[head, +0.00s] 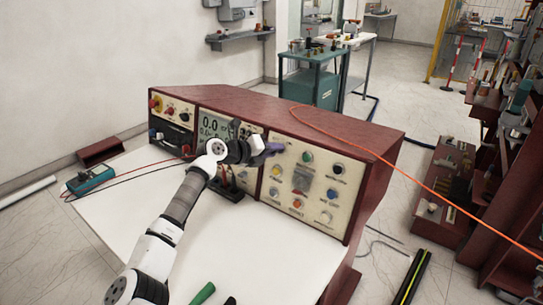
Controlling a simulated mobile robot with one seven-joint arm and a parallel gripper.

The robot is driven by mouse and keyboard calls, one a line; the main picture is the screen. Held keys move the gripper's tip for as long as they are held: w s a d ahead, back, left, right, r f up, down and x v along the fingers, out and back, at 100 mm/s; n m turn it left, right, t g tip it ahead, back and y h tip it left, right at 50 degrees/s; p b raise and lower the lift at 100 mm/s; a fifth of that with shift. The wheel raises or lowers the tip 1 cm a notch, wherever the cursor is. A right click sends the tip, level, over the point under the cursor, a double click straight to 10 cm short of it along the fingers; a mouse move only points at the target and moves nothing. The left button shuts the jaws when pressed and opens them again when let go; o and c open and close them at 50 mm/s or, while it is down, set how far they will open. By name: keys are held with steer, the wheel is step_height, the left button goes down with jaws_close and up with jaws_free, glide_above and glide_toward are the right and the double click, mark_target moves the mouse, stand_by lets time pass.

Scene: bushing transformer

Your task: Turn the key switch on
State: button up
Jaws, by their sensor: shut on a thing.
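A red control console (330,125) stands on the white bench, its cream front panel (318,165) facing me. The panel carries several coloured buttons and knobs, among them a green one (307,157) and a black one (338,169). My gripper (272,150) is at the panel's upper left part, by the gap between it and the display panel (214,126). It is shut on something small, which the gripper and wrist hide. I cannot make out the key switch or its position for certain.
A teal meter (90,180) with red and black leads lies on the bench's left side. The white bench top (120,220) is mostly clear. An orange cable (420,183) runs over the console to the right. Shelves (505,150) stand at the right.

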steer(key=shift+m+b, duration=0.3)
steer(key=shift+m, duration=0.3)
steer(key=o, duration=1)
steer(key=shift+c, duration=0.2)
steer(key=b+v, duration=0.3)
steer(key=v, duration=1)
steer(key=shift+s+a+r, duration=0.2)
steer(key=shift+s+r, duration=0.05)
steer(key=shift+r, duration=0.1)
